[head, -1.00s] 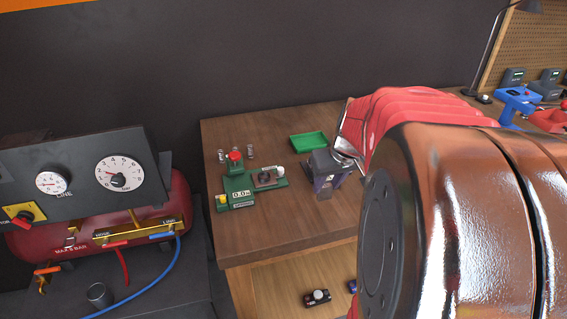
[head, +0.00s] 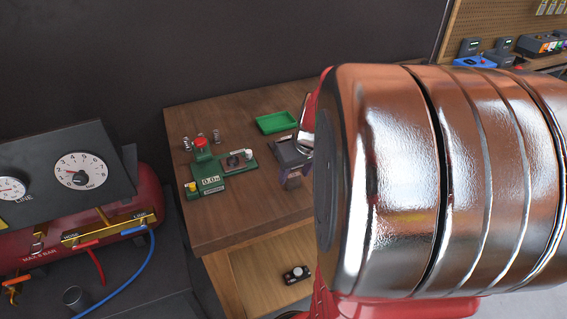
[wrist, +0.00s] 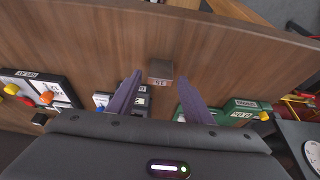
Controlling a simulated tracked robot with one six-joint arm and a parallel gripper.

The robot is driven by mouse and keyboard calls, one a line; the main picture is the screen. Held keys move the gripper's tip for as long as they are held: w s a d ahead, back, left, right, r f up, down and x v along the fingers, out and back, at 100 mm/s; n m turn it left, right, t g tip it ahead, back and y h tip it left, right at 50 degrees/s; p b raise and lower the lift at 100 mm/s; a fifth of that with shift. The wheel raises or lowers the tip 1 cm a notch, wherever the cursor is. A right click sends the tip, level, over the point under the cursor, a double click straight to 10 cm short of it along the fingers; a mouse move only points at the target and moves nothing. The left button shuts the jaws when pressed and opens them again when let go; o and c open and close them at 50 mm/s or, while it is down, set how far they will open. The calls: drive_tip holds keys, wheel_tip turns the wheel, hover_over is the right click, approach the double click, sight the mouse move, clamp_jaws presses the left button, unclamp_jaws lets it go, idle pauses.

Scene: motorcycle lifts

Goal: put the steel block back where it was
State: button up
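A small block (wrist: 160,73) with a dark top and a lighter face with printed marks is in the wrist view. It sits on the brown wooden bench top and appears to be the steel block. My gripper (wrist: 160,78) has two purple fingers standing apart, with the block showing between their tips. Gaps show on both sides, so the fingers do not touch it. In the head view my gripper (head: 291,180) hangs low over the bench, right of the green tester (head: 215,171). The block cannot be made out there, and my arm covers the bench's right part.
A green tray (head: 276,122) lies behind my gripper. Small springs (head: 187,144) stand behind the tester. A red compressor (head: 90,232) with gauges is at left. In the wrist view, a panel with coloured knobs (wrist: 40,92) lies at left. The bench front left is clear.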

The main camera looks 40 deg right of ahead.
drive_tip(key=shift+o, duration=0.3)
drive_tip(key=shift+r, duration=0.1)
drive_tip(key=v, duration=1.2)
drive_tip(key=shift+a, duration=0.1)
drive_tip(key=s+a+f+n, duration=0.1)
drive_tip(key=s+a, duration=0.1)
drive_tip(key=a, duration=1)
drive_tip(key=s+a+f+n+t+y, duration=0.1)
drive_tip(key=s+a+n, duration=0.1)
drive_tip(key=a, duration=1.1)
drive_tip(key=shift+s+f, duration=0.25)
drive_tip(key=shift+s, duration=0.3)
drive_tip(key=shift+a, duration=0.1)
